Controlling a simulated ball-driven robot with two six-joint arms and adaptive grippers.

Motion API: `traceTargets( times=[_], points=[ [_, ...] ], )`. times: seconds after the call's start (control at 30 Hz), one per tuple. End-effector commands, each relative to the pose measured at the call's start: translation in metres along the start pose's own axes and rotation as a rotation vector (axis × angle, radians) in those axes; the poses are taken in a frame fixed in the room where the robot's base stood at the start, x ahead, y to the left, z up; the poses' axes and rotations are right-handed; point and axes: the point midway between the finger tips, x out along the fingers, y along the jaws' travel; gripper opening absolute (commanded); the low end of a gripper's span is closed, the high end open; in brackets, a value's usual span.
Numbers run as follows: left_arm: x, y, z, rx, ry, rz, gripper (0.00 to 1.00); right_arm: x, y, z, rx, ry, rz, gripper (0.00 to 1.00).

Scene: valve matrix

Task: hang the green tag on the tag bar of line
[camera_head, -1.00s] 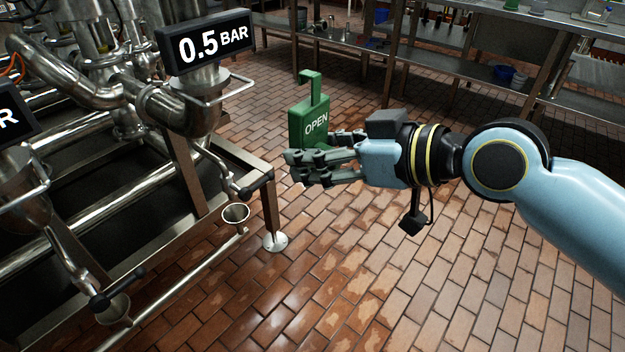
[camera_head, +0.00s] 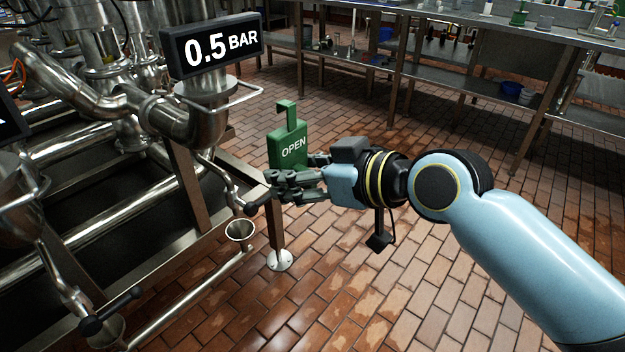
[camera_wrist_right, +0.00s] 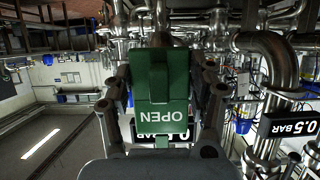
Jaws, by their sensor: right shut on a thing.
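The green tag (camera_head: 288,146) has a hook at its top and the word OPEN on its face. My right gripper (camera_head: 292,180) is shut on the tag's lower part and holds it upright in the air, hook up. In the right wrist view the tag (camera_wrist_right: 161,95) sits between the two fingers. A tag bar (camera_head: 234,97), a bent metal rod, sticks out from the pipe under the 0.5 BAR display (camera_head: 211,45). The tag is to the right of this bar and apart from it. My left gripper is not in view.
A steel pipe frame with valves fills the left. A small funnel cup (camera_head: 240,231) and a black-handled lever (camera_head: 252,208) are near the gripper's left. A steel workbench (camera_head: 470,35) stands at the back. The tiled floor on the right is clear.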

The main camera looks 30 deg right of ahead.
Motion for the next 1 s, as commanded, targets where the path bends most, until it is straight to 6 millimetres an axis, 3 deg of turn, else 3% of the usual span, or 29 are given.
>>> traceTargets(
  times=[1.0],
  points=[
    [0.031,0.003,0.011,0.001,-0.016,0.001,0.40,0.084,0.000,-0.033,0.002,0.001,0.000,0.20]
  ],
)
